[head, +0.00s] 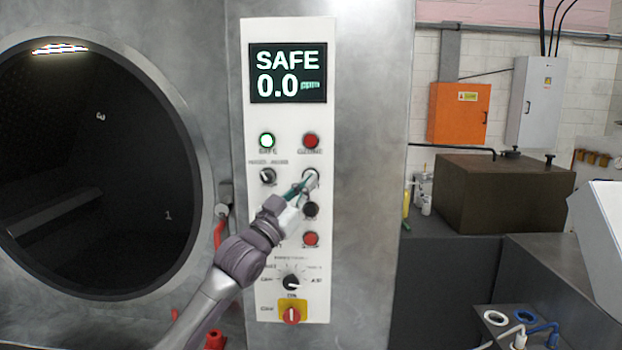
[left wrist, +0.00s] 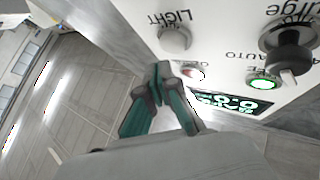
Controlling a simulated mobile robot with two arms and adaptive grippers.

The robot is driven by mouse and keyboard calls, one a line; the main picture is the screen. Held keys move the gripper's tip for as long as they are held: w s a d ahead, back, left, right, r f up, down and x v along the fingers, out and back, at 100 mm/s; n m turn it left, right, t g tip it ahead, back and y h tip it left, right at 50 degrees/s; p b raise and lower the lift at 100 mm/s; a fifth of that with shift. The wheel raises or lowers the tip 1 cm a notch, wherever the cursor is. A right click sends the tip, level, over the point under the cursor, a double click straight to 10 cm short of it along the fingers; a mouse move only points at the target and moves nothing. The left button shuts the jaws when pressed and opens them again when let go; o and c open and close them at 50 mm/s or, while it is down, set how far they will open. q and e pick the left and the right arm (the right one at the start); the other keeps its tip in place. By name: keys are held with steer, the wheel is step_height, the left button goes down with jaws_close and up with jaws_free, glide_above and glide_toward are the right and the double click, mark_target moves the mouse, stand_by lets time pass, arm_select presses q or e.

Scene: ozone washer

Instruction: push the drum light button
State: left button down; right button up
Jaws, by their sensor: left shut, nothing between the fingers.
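The white control panel (head: 258,215) is mounted on the grey metal washer. The drum light button is a pale round button (left wrist: 175,38) under the upside-down word LIGHT in the left wrist view. In the head view its top edge (head: 311,171) shows just behind my fingertips. My left gripper (head: 308,182) reaches up from the lower left, its fingers shut and empty. In the left wrist view the closed fingertips (left wrist: 160,71) show just below the button in the picture. Whether they touch it I cannot tell. My right gripper is not in view.
Close by are a selector knob (head: 267,176), a lit green lamp (head: 267,140), a red lamp (head: 311,140), a black button (head: 311,209) and a red button (head: 311,239). The display (head: 288,73) reads SAFE 0.0. The round drum door (head: 95,165) is at left.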

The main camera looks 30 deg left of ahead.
arm_select(q)
steer(key=shift+w+a+r, duration=0.1)
steer(key=shift+w, duration=0.05)
stand_by(0.5)
steer(key=shift+w+a, duration=0.15)
steer(key=shift+w, duration=0.1)
steer(key=shift+w+a+p, duration=0.3)
steer(key=shift+w+p, duration=0.05)
steer(key=shift+w, duration=0.1)
stand_by(0.8)
steer(key=shift+s+d, duration=0.55)
steer(key=shift+s, duration=0.3)
steer(key=shift+s+d+b, duration=0.1)
steer(key=shift+s+d, duration=0.4)
steer(key=shift+s, duration=0.35)
steer(key=shift+s+d+b, duration=0.15)
steer(key=shift+s+d, duration=0.4)
steer(key=shift+s, duration=0.3)
steer(key=shift+s+d+b, duration=0.1)
steer(key=shift+s+d, duration=0.4)
steer(key=shift+s, duration=0.35)
